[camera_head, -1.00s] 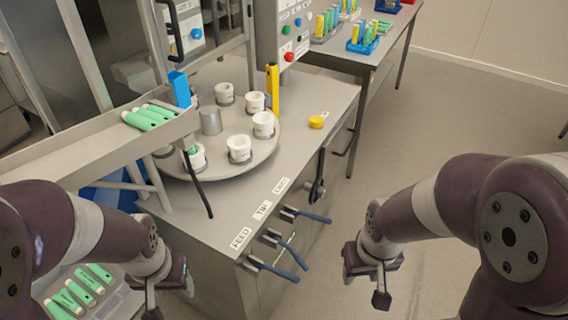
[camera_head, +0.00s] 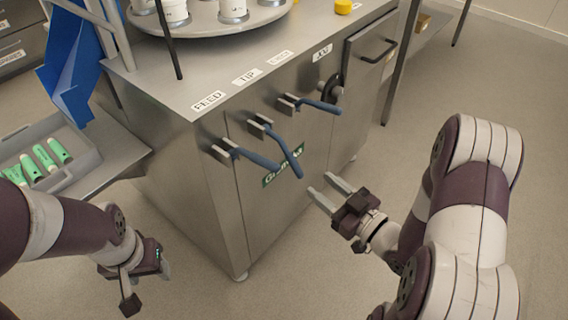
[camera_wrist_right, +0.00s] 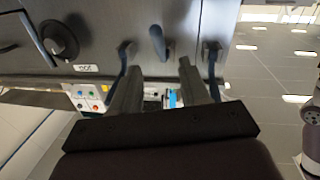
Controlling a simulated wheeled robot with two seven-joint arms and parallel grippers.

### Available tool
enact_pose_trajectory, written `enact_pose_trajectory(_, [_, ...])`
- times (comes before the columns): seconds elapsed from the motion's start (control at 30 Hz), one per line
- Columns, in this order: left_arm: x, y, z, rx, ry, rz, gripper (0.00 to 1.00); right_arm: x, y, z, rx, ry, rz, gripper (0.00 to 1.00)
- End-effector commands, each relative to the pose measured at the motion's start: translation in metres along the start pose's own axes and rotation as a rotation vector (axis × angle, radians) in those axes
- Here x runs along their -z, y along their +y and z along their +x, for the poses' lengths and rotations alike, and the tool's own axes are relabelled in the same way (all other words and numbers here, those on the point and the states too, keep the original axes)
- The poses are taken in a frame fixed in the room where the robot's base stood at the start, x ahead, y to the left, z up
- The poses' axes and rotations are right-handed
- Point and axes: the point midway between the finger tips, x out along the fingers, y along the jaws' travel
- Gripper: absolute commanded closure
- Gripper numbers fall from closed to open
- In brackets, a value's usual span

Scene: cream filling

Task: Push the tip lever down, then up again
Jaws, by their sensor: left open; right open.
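The tip lever (camera_head: 285,148) is the middle one of three blue-handled levers on the cabinet front, below the TIP label (camera_head: 247,76). Its handle slants down more steeply than its two neighbours. My right gripper (camera_head: 328,189) is open and empty, to the right of and a little below the lever's end in the head view, apart from it. In the right wrist view, the tip lever (camera_wrist_right: 157,42) shows between the two spread fingers (camera_wrist_right: 158,78), beyond their tips. My left gripper (camera_head: 146,283) is open and empty at the lower left, away from the levers.
The feed lever (camera_head: 250,155) is left of the tip lever and the eject lever (camera_head: 318,105) right of it, both close by. A black knob (camera_head: 331,88) sits further right. A grey tray with green tubes (camera_head: 40,160) stands at left. Floor before the cabinet is clear.

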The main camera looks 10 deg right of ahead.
Motion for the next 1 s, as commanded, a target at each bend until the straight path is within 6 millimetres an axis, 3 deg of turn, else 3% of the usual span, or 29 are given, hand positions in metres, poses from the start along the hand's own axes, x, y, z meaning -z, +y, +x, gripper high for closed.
enact_pose_trajectory(0.3, [-0.003, 0.0, 0.018, 0.0, -0.001, 0.0, 0.44, -0.003, -0.002, 0.07, 0.006, 0.002, -0.004, 0.55])
enact_pose_trajectory(0.5, [-0.004, 0.0, 0.026, 0.0, -0.001, 0.0, 0.44, -0.003, -0.001, 0.106, 0.001, 0.0, -0.003, 0.55])
enact_pose_trajectory(0.7, [-0.004, 0.0, 0.028, 0.0, -0.001, 0.0, 0.44, -0.001, 0.0, 0.121, 0.0, -0.001, -0.003, 0.55])
enact_pose_trajectory(0.97, [-0.004, 0.0, 0.028, 0.0, -0.001, 0.0, 0.44, -0.001, 0.0, 0.123, -0.002, -0.002, -0.002, 0.55])
enact_pose_trajectory(1.0, [-0.004, 0.0, 0.028, 0.0, -0.001, 0.0, 0.44, -0.001, 0.0, 0.123, -0.002, -0.002, -0.002, 0.61])
